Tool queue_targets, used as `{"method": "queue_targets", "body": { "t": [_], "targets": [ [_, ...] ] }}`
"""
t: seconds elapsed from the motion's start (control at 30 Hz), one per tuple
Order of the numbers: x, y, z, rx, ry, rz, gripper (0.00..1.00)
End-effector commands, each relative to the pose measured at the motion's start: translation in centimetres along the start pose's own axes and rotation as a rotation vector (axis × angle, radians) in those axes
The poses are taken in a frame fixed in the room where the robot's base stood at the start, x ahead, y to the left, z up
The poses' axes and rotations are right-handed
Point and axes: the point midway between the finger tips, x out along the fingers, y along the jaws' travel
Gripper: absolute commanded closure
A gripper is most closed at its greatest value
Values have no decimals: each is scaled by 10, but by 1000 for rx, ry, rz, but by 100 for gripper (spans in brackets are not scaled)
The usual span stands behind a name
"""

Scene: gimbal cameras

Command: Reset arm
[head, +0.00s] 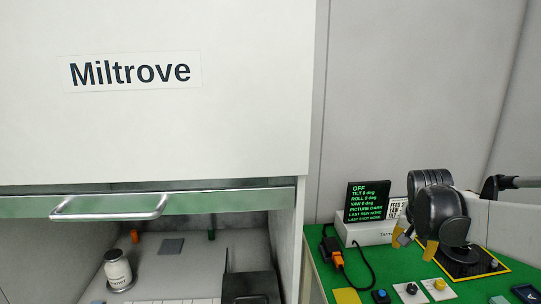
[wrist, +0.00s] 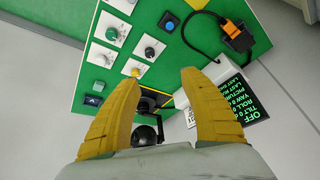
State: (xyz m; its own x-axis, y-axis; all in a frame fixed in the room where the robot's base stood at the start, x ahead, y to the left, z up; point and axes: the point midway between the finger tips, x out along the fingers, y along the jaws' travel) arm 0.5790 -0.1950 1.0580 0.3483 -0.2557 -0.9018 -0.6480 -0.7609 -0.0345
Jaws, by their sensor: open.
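My gripper (head: 415,246) shows at the right of the head view, its yellow fingertips hanging above the green bench top. In the wrist view my gripper (wrist: 166,108) is open, with both yellow fingers spread and nothing held between them. Below and between the fingers in the wrist view is a dark round device (wrist: 145,135), partly hidden by the gripper. In the head view the device's black base (head: 470,264) with a yellow border is partly hidden by my arm.
A black screen (head: 367,202) with green text reading OFF stands behind the gripper. An orange connector (head: 333,250) with a black cable, a blue button (head: 381,296) and knobs (head: 411,289) sit on the green bench (head: 360,275). Left, a cabinet labelled Miltrove has a raised front with a handle (head: 110,208) and a jar (head: 118,270) inside.

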Motion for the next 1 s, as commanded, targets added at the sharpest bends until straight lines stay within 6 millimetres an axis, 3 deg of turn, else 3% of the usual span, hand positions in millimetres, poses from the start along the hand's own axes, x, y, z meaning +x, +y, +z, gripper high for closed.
{"method": "queue_targets", "body": {
  "t": [0.03, 0.2, 0.4, 0.53, 0.7, 1.0],
  "targets": [
    [-22, -6, 22, -54, 8, -28, 48],
    [-78, -18, 94, -235, 44, -125, 48],
    [-115, -17, 183, -437, 95, -231, 48],
    [-122, -12, 229, -540, 126, -285, 48],
    [-123, -8, 260, -612, 151, -323, 48],
    [-122, -8, 266, -627, 157, -331, 48]
  ]
}}
